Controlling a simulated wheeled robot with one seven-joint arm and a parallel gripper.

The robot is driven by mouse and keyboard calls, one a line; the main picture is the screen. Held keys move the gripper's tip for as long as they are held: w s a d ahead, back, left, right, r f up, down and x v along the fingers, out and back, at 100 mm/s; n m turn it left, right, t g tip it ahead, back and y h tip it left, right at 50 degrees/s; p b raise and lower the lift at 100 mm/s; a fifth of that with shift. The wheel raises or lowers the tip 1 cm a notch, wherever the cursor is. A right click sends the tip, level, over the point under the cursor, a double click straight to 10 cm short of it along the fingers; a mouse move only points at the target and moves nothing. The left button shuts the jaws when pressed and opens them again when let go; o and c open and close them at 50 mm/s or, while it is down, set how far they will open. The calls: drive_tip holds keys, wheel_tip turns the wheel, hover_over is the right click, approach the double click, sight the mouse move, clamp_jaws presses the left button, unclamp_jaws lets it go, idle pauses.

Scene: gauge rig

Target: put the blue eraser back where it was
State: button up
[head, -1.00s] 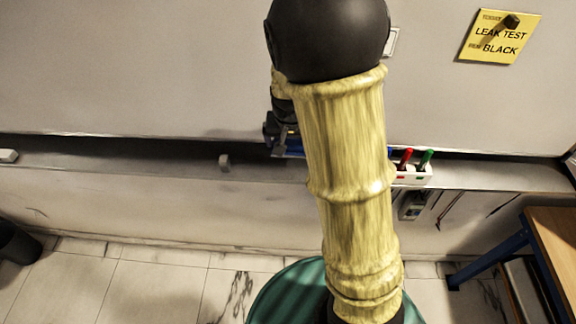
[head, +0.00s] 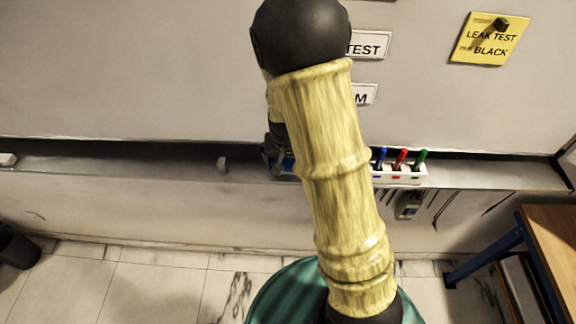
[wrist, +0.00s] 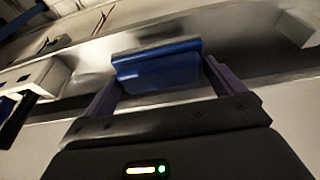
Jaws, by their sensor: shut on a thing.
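The blue eraser (wrist: 157,70) has a grey strip along its upper edge. In the wrist view it sits between the two purple fingers of my gripper (wrist: 160,77), which are shut on its ends. It is at the long grey ledge (wrist: 245,70) under the whiteboard; I cannot tell whether it touches the ledge or hangs just above it. In the head view my arm covers most of the gripper (head: 274,155), and only a bit of the blue eraser (head: 288,164) shows beside the arm.
A white holder (head: 408,176) with blue, red and green markers stands right of my arm; it shows at left in the wrist view (wrist: 48,75). A small grey block (head: 223,164) is on the ledge to the left. A wooden-topped table (head: 556,240) stands at lower right.

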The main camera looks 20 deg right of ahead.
sight(288, 167)
drive_tip(key=shift+f+p, duration=0.5)
drive_tip(key=shift+f, duration=1.55)
drive_tip(key=shift+f, duration=0.1)
drive_tip(key=o, duration=0.5)
drive_tip(key=shift+r, duration=0.2)
drive_tip(key=b+v, duration=0.1)
drive_tip(key=v, duration=1)
drive_tip(key=shift+s+r, duration=0.15)
drive_tip(key=shift+r, duration=0.2)
